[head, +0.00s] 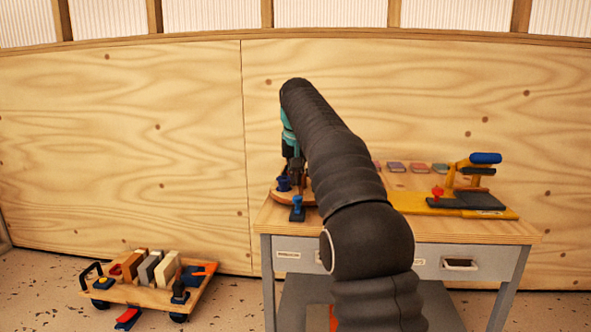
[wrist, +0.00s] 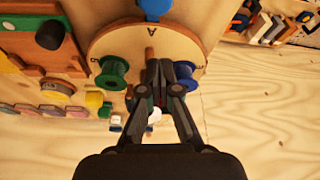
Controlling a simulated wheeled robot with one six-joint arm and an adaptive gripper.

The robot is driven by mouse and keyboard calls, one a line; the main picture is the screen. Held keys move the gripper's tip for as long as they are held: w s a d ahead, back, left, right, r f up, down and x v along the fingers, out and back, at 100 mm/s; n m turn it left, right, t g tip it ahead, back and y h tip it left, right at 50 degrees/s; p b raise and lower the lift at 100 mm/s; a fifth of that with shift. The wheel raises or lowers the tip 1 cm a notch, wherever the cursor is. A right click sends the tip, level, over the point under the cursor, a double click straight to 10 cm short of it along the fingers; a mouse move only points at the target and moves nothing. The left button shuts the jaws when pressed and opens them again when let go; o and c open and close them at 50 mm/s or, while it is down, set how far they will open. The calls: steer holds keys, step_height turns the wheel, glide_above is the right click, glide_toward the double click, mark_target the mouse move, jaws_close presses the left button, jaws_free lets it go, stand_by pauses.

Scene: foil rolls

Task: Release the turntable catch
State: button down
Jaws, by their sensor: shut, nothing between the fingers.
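The turntable (head: 283,194) is a round wooden disc on the left end of the workbench, mostly hidden by my arm in the head view. In the wrist view its pale disc (wrist: 118,45) carries letters, a green spool (wrist: 113,72) and a blue spool (wrist: 185,72). The blue catch (head: 297,209) sits at the disc's front edge; a blue part there also shows at the top of the wrist view (wrist: 154,8). My gripper (wrist: 160,68) is shut and empty over the disc, between the spools and apart from the catch. Whether it touches a central peg cannot be told.
On the bench's right stands a yellow board (head: 420,204) with a blue-handled press (head: 486,158). Several coloured pieces lie at the back. A low wooden cart (head: 140,292) with upright blocks stands on the floor at left. A plywood wall (head: 130,150) closes the back.

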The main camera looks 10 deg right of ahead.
mark_target(298, 202)
steer(key=shift+f, duration=0.75)
steer(key=shift+s+a+b, duration=0.15)
steer(key=shift+s+b, duration=0.4)
steer(key=shift+s, duration=0.35)
steer(key=shift+s+a+b, duration=0.15)
steer(key=shift+s+b, duration=0.4)
steer(key=shift+s, duration=0.35)
